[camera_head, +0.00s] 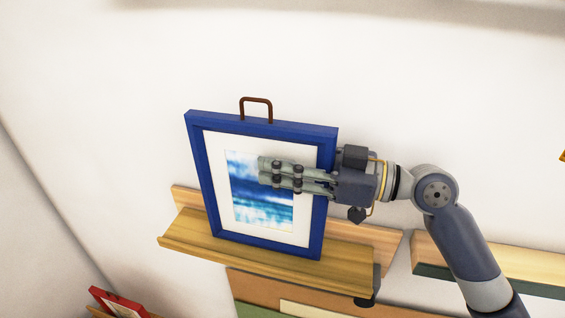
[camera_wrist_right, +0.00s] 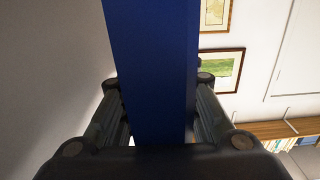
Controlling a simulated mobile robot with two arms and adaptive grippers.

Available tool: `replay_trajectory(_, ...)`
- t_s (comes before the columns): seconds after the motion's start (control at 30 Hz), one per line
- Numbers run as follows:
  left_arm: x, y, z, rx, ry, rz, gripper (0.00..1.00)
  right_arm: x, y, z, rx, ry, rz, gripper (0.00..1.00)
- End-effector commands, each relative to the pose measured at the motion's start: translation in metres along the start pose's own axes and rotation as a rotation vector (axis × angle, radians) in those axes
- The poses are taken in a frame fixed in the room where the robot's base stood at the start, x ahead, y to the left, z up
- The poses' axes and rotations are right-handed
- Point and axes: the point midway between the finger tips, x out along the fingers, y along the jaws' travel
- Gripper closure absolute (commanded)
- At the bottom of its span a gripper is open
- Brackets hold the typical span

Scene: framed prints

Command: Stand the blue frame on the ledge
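The blue frame (camera_head: 261,130), with a blue sea print and a brown hanger loop on top, is upright above the wooden ledge (camera_head: 190,241). Its bottom edge appears to meet the ledge, a little behind the front lip. My right gripper (camera_head: 265,172) comes from the right and straddles the frame's right side, one finger across the front of the print. The other finger is hidden behind the frame in the head view. In the right wrist view the blue edge (camera_wrist_right: 155,70) lies between both fingers, which appear to press on it. My left gripper is not in view.
A second ledge (camera_head: 490,260) is to the right, at the wall. A red frame (camera_head: 118,303) shows at the lower left. Coloured boards (camera_head: 300,306) are below the ledge. A dark bracket (camera_head: 367,300) is at the ledge's right end. The wall above is bare.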

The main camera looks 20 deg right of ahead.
Motion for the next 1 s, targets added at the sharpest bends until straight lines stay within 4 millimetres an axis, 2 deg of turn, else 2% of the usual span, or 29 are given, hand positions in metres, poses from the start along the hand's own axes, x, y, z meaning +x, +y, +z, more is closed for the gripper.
replay_trajectory(0.17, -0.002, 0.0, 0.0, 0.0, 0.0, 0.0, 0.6, -0.002, 0.0, -0.002, 0.0, -0.001, 0.001, 0.72)
replay_trajectory(0.6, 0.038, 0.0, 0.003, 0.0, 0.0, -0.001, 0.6, -0.064, 0.0, 0.003, -0.001, -0.002, 0.002, 0.72)
replay_trajectory(1.0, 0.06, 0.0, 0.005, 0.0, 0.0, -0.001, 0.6, -0.112, 0.001, -0.001, 0.0, 0.0, 0.002, 0.72)
